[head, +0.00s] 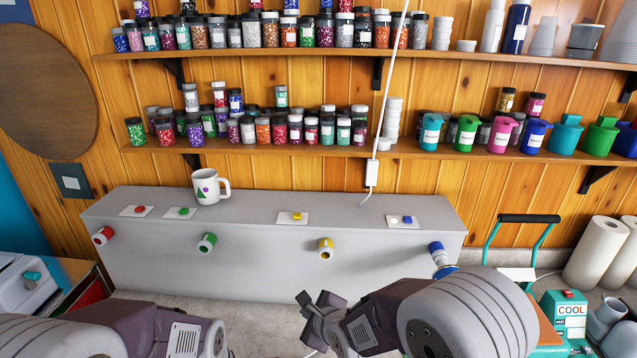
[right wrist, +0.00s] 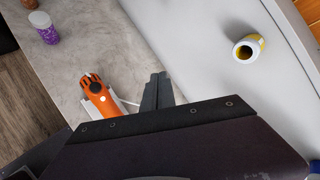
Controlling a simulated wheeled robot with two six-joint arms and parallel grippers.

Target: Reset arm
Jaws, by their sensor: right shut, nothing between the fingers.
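My right gripper (head: 318,304) is in the lower middle of the head view, in front of the grey box (head: 150,255) and below the yellow vinyl roll (head: 326,249). Its fingers are shut and empty in the right wrist view (right wrist: 157,88). Red (head: 103,236), green (head: 207,243) and blue (head: 438,252) rolls also stick out of the box's front. The yellow roll shows in the right wrist view (right wrist: 247,48), apart from the fingers. My left arm enters at the lower left of the head view; its gripper is out of frame.
A white mug (head: 207,188) and several coloured buttons stand on the box top. Shelves of glitter jars (head: 165,132) line the wall. The right wrist view shows an orange tool (right wrist: 97,94) beside the fingers and a purple jar (right wrist: 44,28). A teal cart (head: 565,310) stands right.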

